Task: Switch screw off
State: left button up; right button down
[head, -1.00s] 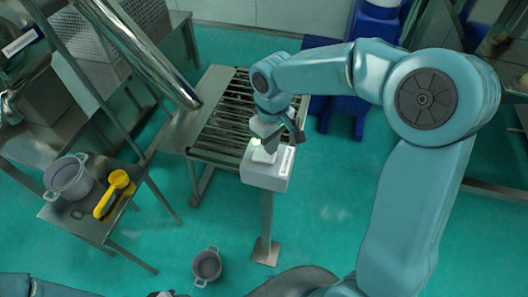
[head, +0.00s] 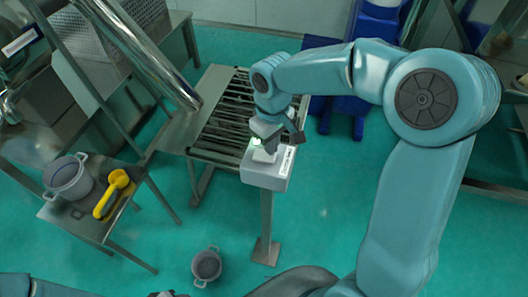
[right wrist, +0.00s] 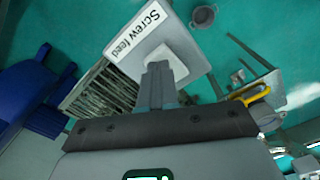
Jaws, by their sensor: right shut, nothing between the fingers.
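The control box (head: 266,176), grey-white and on a post, stands in the middle of the head view. In the right wrist view the box (right wrist: 185,25) bears a "Screw feed" label (right wrist: 137,30). A pale raised switch (head: 263,155) sits on its top, and a green light (head: 256,142) shows beside it. My right gripper (head: 270,146) is shut and empty, right over the switch. In the right wrist view its fingertips (right wrist: 158,68) overlap the switch block (right wrist: 168,54); I cannot tell whether they touch it.
A slatted roller table (head: 225,118) stands behind the box. At left, a small metal table (head: 80,222) carries a grey pot (head: 68,178) and a yellow scoop (head: 113,195). Another grey pot (head: 206,265) is on the floor. Open green floor lies right of the post.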

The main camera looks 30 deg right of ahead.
jog(key=shift+f+b, duration=0.75)
jog(key=shift+f, duration=0.25)
jog(key=shift+r, duration=0.15)
jog(key=shift+w+r+p, duration=0.1)
jog(key=shift+r+p, duration=0.55)
jog(key=shift+p, duration=0.1)
notch_tip(320, 180, up, 2)
jog(key=shift+r+p, duration=0.25)
jog(key=shift+p, duration=0.65)
notch_tip(320, 180, up, 2)
jog(key=shift+r+p, duration=0.1)
jog(key=shift+p, duration=0.75)
jog(key=shift+r+p, duration=0.4)
jog(key=shift+r, duration=0.05)
jog(key=shift+f, duration=0.1)
jog(key=shift+s, duration=0.2)
